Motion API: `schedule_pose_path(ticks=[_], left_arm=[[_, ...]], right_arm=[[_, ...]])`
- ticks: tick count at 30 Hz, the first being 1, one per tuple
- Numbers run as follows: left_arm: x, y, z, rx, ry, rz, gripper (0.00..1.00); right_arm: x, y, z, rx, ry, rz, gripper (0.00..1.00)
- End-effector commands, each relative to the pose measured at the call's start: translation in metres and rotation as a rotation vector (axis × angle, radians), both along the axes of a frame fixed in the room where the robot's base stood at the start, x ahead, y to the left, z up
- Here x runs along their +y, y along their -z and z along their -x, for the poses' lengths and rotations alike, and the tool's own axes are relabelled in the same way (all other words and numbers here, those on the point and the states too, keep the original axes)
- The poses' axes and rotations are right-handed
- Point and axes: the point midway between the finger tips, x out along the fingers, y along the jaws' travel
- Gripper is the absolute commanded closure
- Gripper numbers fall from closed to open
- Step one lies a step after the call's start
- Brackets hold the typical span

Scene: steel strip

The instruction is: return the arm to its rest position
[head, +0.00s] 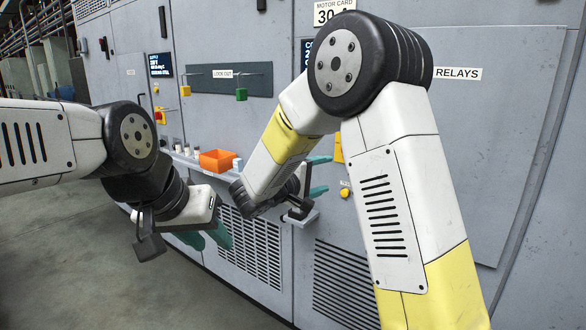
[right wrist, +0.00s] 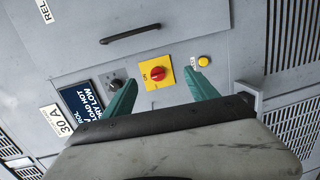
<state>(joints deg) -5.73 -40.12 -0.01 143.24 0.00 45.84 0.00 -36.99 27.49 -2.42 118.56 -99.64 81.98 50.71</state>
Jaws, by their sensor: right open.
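My right arm (head: 385,170) reaches up and bends down to the left in front of the grey cabinets in the head view. Its gripper (head: 319,176) has teal fingers spread apart near the panel, partly hidden behind my wrist. In the right wrist view the open gripper (right wrist: 160,92) is empty, with a red rotary switch on a yellow plate (right wrist: 158,72) showing beyond and between the fingers. I cannot tell the exact distance to it. My left arm (head: 60,140) comes in from the left, and its gripper (head: 207,238) points down with teal fingers apart and nothing visible between them.
An orange bin (head: 217,160) stands on a narrow shelf (head: 185,158) along the cabinet fronts. A lock-out bar (head: 228,80) with padlocks hangs above. A yellow button (right wrist: 203,61), a black knob (right wrist: 116,85) and a handle (right wrist: 130,33) are on the panel. Floor (head: 90,260) at left is clear.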

Motion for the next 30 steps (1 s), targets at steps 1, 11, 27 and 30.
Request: schedule_pose_path(ticks=[1,11,27,30], left_arm=[[0.0,0.0,0.0,0.0,0.0,0.0,0.64],[0.0,0.0,0.0,0.0,0.0,0.0,0.64],[0.0,0.0,0.0,0.0,0.0,0.0,0.64],[0.0,0.0,0.0,0.0,0.0,0.0,0.64]], right_arm=[[-0.011,-0.002,0.004,0.014,0.024,-0.016,0.33],[-0.089,0.005,0.064,0.194,0.223,-0.222,0.33],[-0.107,0.028,0.263,0.422,0.34,-1.224,0.33],[-0.09,0.019,0.278,0.374,0.282,-1.391,0.33]])
